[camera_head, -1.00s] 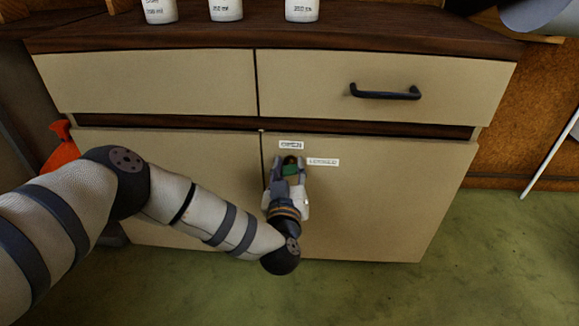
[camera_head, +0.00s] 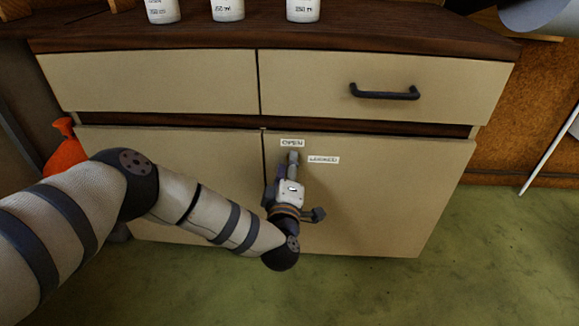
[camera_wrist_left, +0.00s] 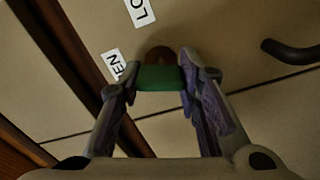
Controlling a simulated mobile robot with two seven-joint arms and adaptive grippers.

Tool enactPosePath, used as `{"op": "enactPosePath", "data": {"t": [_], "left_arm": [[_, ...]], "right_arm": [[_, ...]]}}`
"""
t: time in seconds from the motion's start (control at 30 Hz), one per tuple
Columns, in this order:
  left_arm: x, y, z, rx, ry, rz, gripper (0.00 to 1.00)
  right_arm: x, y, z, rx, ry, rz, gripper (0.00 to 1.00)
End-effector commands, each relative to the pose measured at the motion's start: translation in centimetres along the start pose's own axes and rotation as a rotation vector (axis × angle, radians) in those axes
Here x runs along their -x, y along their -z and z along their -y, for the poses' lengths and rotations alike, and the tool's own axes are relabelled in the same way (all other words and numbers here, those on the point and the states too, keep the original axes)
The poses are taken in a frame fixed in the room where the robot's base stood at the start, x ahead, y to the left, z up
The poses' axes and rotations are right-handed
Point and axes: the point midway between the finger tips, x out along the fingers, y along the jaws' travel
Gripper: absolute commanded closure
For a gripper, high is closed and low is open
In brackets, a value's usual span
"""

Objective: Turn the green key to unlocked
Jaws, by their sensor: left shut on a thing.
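The green key (camera_wrist_left: 160,78) sits at a round brown lock (camera_wrist_left: 158,53) on the right cabinet door (camera_head: 385,200). My left gripper (camera_head: 293,160) reaches up to the lock from below and is shut on the key, with one finger on each side of it in the wrist view. In the head view the gripper hides the key and the lock. An "OPEN" label (camera_head: 292,143) is just above the gripper, and a "LOCKED" label (camera_head: 323,160) is to its right. My right gripper is not in view.
A drawer with a black handle (camera_head: 385,92) is above the door. White labelled containers (camera_head: 228,9) stand on the cabinet top. An orange object (camera_head: 64,152) is at the left behind my arm. The green floor (camera_head: 480,250) at the right is clear.

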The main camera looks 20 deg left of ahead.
Motion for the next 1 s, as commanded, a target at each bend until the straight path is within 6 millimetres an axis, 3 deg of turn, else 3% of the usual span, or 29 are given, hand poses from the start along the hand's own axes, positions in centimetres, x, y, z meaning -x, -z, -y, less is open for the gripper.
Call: {"op": "enactPosePath", "data": {"t": [0.5, 1.0], "left_arm": [[0.06, -0.15, 0.17, 0.311, 0.002, 0.003, 0.97], [0.06, -0.19, 0.11, 0.369, 0.001, 0.004, 0.97]], "right_arm": [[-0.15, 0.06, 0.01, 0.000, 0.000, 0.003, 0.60], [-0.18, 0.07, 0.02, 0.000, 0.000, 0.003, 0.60]]}}
